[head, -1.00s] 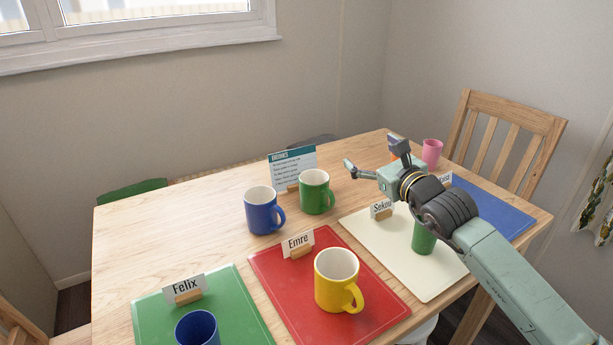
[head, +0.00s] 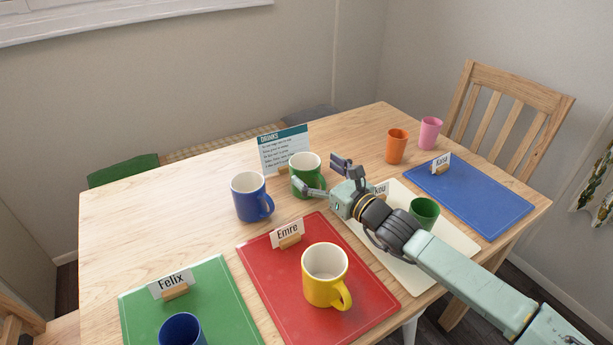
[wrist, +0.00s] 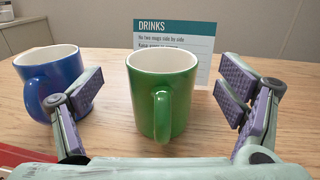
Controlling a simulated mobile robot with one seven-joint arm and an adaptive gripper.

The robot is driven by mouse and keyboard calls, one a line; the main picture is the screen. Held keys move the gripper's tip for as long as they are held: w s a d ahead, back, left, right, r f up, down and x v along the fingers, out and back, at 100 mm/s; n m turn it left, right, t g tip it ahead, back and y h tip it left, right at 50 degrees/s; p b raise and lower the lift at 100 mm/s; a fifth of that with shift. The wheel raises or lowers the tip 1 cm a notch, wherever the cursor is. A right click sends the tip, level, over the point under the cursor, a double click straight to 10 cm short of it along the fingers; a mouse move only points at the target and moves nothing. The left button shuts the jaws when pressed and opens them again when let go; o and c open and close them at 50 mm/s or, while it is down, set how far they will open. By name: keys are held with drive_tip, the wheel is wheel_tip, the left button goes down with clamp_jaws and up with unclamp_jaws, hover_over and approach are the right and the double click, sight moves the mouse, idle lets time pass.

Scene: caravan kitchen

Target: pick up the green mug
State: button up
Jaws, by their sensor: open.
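The green mug (head: 303,172) stands upright on the wooden table, just right of the blue mug (head: 249,196) and in front of the drinks card (head: 284,149). My gripper (head: 327,176) is open and empty, close to the green mug on its right side. In the wrist view the green mug (wrist: 161,92) stands ahead between the two spread fingers, its handle toward me. The fingers show no contact with it. The blue mug (wrist: 50,78) is behind and beside the left finger.
A yellow mug (head: 325,272) stands on the red mat (head: 262,268). The green cup (head: 424,211) is on the cream mat (head: 447,238) beside my arm. Orange (head: 396,147) and pink (head: 430,133) cups stand at the back right.

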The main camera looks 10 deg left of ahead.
sight(296, 156)
drive_tip(key=p+x, duration=0.1)
drive_tip(key=x, duration=0.3)
drive_tip(key=shift+w+a+f, duration=0.1)
drive_tip(key=shift+w+f, duration=0.1)
drive_tip(key=shift+c, duration=0.3)
drive_tip(key=c, duration=1.5)
